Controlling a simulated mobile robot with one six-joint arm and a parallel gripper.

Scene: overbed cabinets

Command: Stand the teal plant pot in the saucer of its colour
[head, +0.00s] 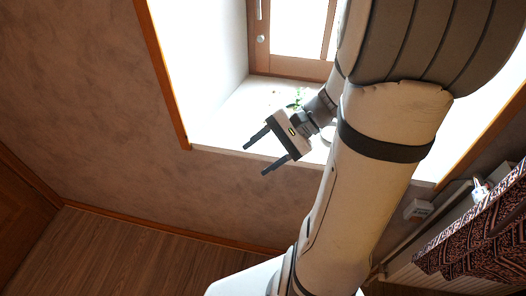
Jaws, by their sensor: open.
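My gripper (255,161) is open and empty, with its two dark fingers apart and pointing down-left in front of the window sill's edge. Some green leaves (298,98) show on the sill just behind my gripper's wrist. Their pot is hidden or too washed out to tell its colour. I cannot make out the teal plant pot or the teal saucer. My arm covers much of the sill's right part.
The bright window sill (228,133) lies in a deep recess with a wooden window frame (289,66) behind and a wooden edge strip (166,80) at left. At right are a dark patterned cloth (480,235) and a small wall box (418,210). The wood floor (130,255) at left is clear.

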